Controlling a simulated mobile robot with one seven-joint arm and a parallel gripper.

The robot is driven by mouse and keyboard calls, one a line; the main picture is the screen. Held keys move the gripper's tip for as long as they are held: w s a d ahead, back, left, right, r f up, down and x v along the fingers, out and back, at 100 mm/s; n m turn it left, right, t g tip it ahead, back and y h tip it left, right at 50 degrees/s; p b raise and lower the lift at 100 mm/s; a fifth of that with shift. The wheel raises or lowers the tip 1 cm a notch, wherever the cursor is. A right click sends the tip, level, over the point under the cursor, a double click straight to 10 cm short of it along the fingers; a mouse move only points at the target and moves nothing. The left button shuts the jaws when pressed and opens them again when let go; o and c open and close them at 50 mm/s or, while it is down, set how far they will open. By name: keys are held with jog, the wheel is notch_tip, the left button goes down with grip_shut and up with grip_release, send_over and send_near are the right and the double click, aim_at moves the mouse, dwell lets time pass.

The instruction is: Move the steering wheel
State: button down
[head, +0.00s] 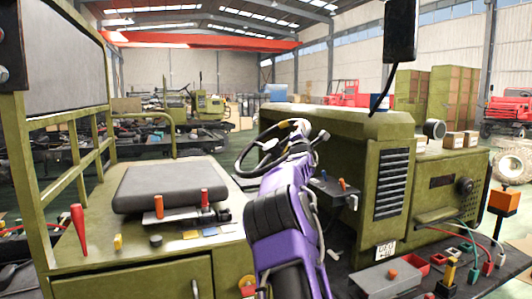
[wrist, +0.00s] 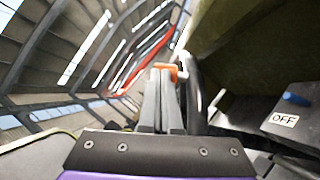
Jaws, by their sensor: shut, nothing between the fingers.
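The dark steering wheel (head: 247,148) stands tilted between the seat and the green hood in the head view. My purple arm comes up from the bottom and hides its right part. My gripper (head: 300,128) is at the wheel's right side, small and partly lost against it. In the wrist view my gripper's grey fingers (wrist: 164,80) are shut together and empty. A dark curved bar, seemingly the steering wheel rim (wrist: 195,100), runs just right of the fingers, beside them and not between them. I cannot tell whether they touch.
A grey seat (head: 170,184) is left of the wheel. The green hood (head: 350,130) and a mirror (head: 401,30) are to the right. A dark box with an orange lever (head: 342,184) is close to my arm. An OFF label (wrist: 285,120) is at right in the wrist view.

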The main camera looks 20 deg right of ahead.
jog(key=shift+w+d+r, duration=0.15)
jog(key=shift+d+r, duration=0.05)
jog(key=shift+d, duration=0.1)
jog(key=shift+f, duration=0.1)
dwell(0.3)
